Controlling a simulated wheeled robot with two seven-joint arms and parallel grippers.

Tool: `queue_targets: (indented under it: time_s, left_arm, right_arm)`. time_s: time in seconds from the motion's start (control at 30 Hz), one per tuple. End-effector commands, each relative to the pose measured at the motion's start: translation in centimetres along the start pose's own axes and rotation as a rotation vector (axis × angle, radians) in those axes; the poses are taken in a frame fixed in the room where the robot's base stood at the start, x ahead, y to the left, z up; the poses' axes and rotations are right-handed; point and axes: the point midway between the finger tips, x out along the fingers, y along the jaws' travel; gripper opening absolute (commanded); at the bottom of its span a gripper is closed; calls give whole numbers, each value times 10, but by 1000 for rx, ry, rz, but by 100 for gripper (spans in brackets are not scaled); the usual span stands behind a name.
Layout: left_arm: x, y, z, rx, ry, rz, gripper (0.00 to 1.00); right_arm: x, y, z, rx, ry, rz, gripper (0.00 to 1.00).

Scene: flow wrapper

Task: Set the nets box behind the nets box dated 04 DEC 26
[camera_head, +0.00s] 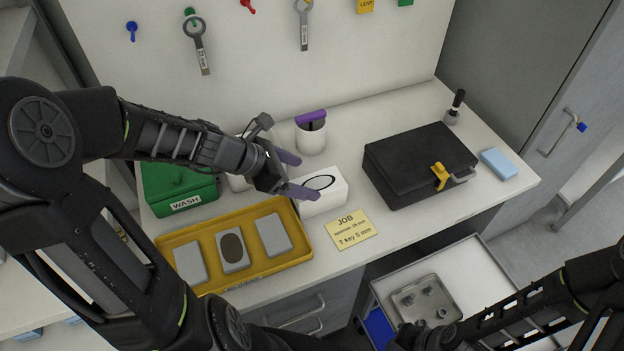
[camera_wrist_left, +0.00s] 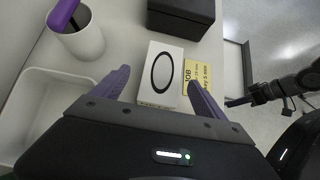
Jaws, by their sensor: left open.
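A white box with a black oval outline on top (camera_head: 325,187) stands on the bench right of my left gripper (camera_head: 293,175). The same white box (camera_wrist_left: 163,68) shows in the left wrist view, between and just beyond the purple fingertips. My left gripper (camera_wrist_left: 157,82) is open, with nothing held; whether a finger touches the box I cannot tell. No date is readable on the box, and I cannot make out a second such box. My right gripper (camera_head: 428,335) is low at the right, near a grey cart; its jaws are unclear.
A white cup (camera_head: 311,138) with a purple-handled tool stands behind the box. A yellow tray (camera_head: 205,237) with grey blocks, a green WASH box (camera_head: 180,185), a yellow JOB note (camera_head: 352,229) and a black case (camera_head: 418,165) surround it. A white bin (camera_wrist_left: 40,105) lies beside the cup.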

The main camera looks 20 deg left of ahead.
Motion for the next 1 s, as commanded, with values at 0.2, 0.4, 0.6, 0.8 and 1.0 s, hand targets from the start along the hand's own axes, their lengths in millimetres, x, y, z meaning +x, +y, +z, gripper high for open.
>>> queue_targets:
  time_s: [0.2,0.4,0.6,0.8,1.0]
  left_arm:
    - [-16,0,0,-2,1,0,83]
    - [-16,0,0,-2,1,-1,83]
    - [-16,0,0,-2,0,-1,83]
    - [-16,0,0,-1,0,-1,87]
    - [-4,-5,10,15,-12,-23,87]
  right_arm:
    - [-2,0,0,0,0,1,0]
    - [-2,0,0,0,-1,1,0]
    - [-2,0,0,0,-1,1,0]
    - [-2,0,0,0,-1,1,0]
    - [-1,0,0,0,-1,1,0]
